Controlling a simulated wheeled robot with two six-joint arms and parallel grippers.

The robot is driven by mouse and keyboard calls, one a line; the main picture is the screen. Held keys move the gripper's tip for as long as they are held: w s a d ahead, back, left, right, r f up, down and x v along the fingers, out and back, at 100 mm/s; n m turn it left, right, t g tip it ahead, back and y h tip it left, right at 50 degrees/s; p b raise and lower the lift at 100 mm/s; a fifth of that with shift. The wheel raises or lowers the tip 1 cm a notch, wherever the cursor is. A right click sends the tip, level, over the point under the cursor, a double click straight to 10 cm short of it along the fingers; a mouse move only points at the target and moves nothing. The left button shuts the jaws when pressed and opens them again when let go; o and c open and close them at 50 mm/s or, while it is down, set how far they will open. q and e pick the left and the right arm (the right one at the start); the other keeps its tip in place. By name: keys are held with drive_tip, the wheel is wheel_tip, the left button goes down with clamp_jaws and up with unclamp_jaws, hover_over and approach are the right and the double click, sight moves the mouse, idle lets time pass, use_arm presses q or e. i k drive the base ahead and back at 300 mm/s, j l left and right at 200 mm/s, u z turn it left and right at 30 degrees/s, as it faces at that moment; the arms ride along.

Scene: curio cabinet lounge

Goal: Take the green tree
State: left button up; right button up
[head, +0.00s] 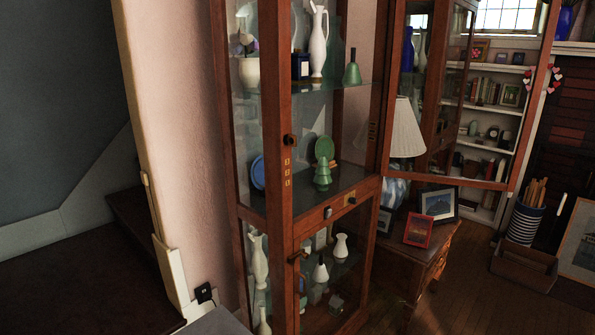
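The green tree (322,176) is a small tiered figurine. It stands upright on the middle shelf of the tall wooden curio cabinet (278,190), near the shelf's front edge. A round green plate (324,148) stands just behind it, and a blue plate (258,172) leans to its left. The upper glass door (386,150) looks swung open to the right, so the tree shows with no door in front of it. Neither of my grippers is in view.
The glass shelf above holds a white pitcher (318,45) and a green vase (352,68). White vases (341,246) stand in the lower compartment. A side table with a red frame (418,229) and a lamp (406,130) is to the right, close to the open door.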

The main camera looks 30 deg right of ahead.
sight(322, 177)
drive_tip(key=l, duration=2.2)
drive_tip(key=l+u, duration=0.8)
drive_tip(key=k+l+u, duration=0.15)
drive_tip(key=l+u, duration=0.25)
drive_tip(key=l+z, duration=0.15)
drive_tip(key=l, duration=0.15)
drive_tip(key=i+l+z, duration=0.15)
drive_tip(key=l, duration=0.15)
